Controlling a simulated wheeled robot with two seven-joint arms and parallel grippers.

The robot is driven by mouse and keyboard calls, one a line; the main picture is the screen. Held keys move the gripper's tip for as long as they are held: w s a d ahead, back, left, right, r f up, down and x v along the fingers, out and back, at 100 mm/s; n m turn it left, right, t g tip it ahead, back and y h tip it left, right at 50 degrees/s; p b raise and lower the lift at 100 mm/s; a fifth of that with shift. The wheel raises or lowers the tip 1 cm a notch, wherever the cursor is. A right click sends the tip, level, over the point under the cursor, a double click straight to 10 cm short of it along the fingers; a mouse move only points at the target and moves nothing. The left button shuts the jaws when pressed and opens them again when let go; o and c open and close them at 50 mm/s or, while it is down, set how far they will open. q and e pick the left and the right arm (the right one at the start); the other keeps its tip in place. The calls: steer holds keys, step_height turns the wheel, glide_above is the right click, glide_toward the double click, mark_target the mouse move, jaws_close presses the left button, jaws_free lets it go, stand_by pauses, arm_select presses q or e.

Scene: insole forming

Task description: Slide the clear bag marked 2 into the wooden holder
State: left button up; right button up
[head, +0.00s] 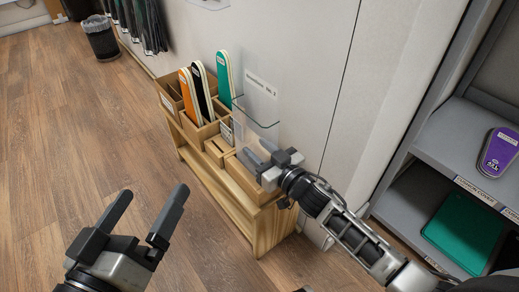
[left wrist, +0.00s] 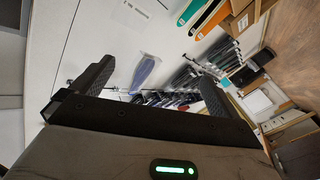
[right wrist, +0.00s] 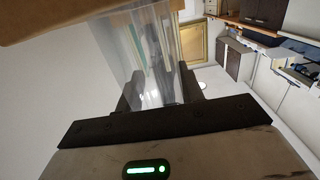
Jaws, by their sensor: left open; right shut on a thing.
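The clear bag (head: 257,118) stands upright, see-through, with a white printed label ending in a 2 near its top. My right gripper (head: 262,157) is shut on its lower part, and the bag also shows between the fingers in the right wrist view (right wrist: 150,55). The wooden holder (head: 214,149) stands on a wooden cabinet against the wall. The bag is at the holder's right, nearest end; whether its lower edge is inside a compartment is hidden by the gripper. My left gripper (head: 155,195) is open and empty over the floor, left of the cabinet.
Orange (head: 189,95), black (head: 203,92) and green (head: 224,80) insoles stand in the holder's back slots. Grey shelves (head: 450,135) at the right hold a purple insole (head: 497,152) and a green sheet (head: 466,234). A bin (head: 102,38) stands far left. The floor is free at left.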

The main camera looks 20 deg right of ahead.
arm_select(q)
steer(key=shift+f, duration=0.1)
arm_select(e)
steer(key=o, duration=1)
steer(key=shift+s+d, duration=0.1)
steer(key=shift+s, duration=0.2)
arm_select(q)
steer(key=f+p, duration=0.1)
steer(key=g+y+p, duration=0.1)
steer(key=p, duration=0.1)
steer(key=a+f+m+p, duration=0.1)
steer(key=shift+s+f+g+y+p, duration=0.3)
steer(key=shift+s+g+y+p, duration=0.05)
steer(key=shift+g+y, duration=0.05)
arm_select(e)
steer(key=v, duration=1.5)
steer(key=shift+s, duration=0.15)
arm_select(q)
steer(key=shift+d+r, duration=0.1)
steer(key=shift+r, duration=0.25)
arm_select(e)
steer(key=shift+r, duration=0.1)
